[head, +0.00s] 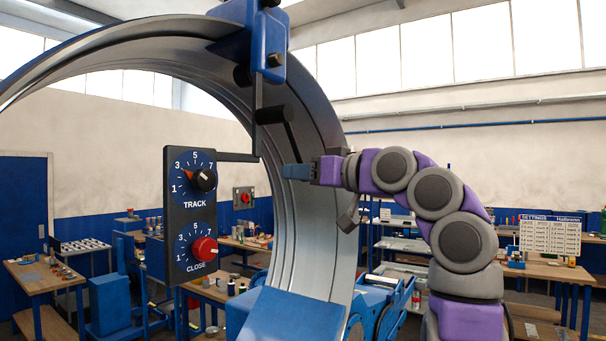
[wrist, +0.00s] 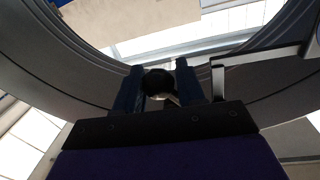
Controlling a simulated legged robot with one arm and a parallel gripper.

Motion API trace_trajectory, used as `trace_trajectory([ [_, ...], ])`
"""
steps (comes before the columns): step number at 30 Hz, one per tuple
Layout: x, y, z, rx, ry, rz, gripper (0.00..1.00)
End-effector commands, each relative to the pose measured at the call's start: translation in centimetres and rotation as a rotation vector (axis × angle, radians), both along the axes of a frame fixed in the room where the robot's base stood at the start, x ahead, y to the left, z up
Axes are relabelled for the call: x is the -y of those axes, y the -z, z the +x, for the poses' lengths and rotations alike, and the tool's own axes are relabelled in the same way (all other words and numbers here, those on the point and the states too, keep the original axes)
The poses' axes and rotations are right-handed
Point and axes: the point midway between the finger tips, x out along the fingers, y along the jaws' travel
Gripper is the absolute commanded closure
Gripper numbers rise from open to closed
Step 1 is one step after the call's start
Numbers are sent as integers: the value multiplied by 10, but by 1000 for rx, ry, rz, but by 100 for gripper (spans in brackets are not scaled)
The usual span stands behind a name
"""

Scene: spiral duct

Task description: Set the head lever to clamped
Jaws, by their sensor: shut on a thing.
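The head lever (head: 289,132) is a dark rod below the blue head (head: 266,45) at the top of the big metal ring. It slants down and right from a thick black hub. My gripper (head: 294,171) reaches in from the right to the rod's lower end, in front of the ring's inner face. In the wrist view a round black knob (wrist: 158,83) sits between the two blue fingers, and my gripper (wrist: 160,92) is shut on it. The fingers partly hide the lever's end in the head view. No marking of the clamped position is legible.
A dark panel (head: 179,220) with TRACK and CLOSE dials hangs left of the lever on a black bracket (head: 238,157). The curved metal ring (head: 297,240) stands close around my gripper. Workbenches stand behind; open air lies inside the ring.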

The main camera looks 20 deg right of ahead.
Motion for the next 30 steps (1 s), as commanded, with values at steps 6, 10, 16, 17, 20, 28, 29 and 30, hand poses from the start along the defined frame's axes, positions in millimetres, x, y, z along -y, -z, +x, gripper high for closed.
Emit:
trace_trajectory([
  [6, 0, 1, 0, -7, 3, 17, 100],
  [10, -1, 1, -1, -15, 5, 27, 100],
  [16, -4, 3, -2, -26, 4, 44, 100],
  [17, -4, 3, -2, -29, 3, 48, 100],
  [20, -7, 6, -3, -42, 2, 68, 100],
  [28, -21, 12, -14, -113, -1, 180, 100],
  [29, -23, 13, -15, -124, -1, 196, 100],
  [30, -24, 15, -16, -140, -1, 219, 100],
])
